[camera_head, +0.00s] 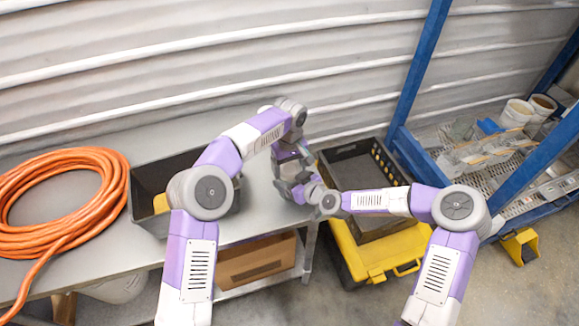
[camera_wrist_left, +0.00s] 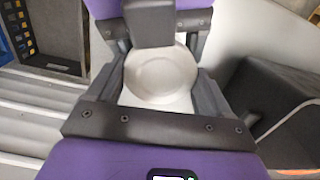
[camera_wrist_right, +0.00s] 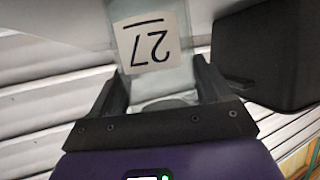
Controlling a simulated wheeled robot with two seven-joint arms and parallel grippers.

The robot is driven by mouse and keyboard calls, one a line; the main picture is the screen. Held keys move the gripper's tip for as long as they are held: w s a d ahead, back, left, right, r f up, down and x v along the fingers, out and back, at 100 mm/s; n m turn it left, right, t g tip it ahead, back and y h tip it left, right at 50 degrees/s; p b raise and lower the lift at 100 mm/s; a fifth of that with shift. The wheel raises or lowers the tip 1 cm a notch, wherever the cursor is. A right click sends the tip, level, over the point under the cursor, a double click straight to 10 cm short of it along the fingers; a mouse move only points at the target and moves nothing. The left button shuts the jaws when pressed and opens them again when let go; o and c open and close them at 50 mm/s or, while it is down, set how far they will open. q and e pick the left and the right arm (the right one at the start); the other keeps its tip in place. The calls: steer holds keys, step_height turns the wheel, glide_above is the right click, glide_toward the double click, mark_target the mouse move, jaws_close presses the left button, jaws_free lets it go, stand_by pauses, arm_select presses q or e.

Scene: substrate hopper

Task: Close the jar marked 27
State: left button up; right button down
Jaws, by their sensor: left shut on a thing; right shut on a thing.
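The jar marked 27 (camera_wrist_right: 152,45) shows in the right wrist view, its pale label upside down in the picture. My right gripper (camera_wrist_right: 165,88) is shut on the jar, with a finger on either side of it. In the left wrist view, my left gripper (camera_wrist_left: 163,80) is shut on a round whitish lid (camera_wrist_left: 160,76), seen face-on between the fingers. In the head view, my left gripper (camera_head: 290,180) and right gripper (camera_head: 320,200) meet above the table's right end and hide the jar. Whether the lid is seated on the jar cannot be told.
A coiled orange hose (camera_head: 100,210) lies on the grey table (camera_head: 110,255) at left. A dark bin (camera_head: 148,185) stands beside my left arm. A black crate (camera_head: 350,165) and a yellow toolbox (camera_head: 375,260) stand right of the table. A blue rack (camera_head: 405,90) is farther right.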

arm_select(q)
steer(key=o, duration=1.1)
steer(key=shift+c, duration=0.2)
steer(key=shift+r, duration=2.25)
step_height(320, 180, up, 8)
steer(key=shift+f, duration=0.25)
arm_select(e)
jaws_free()
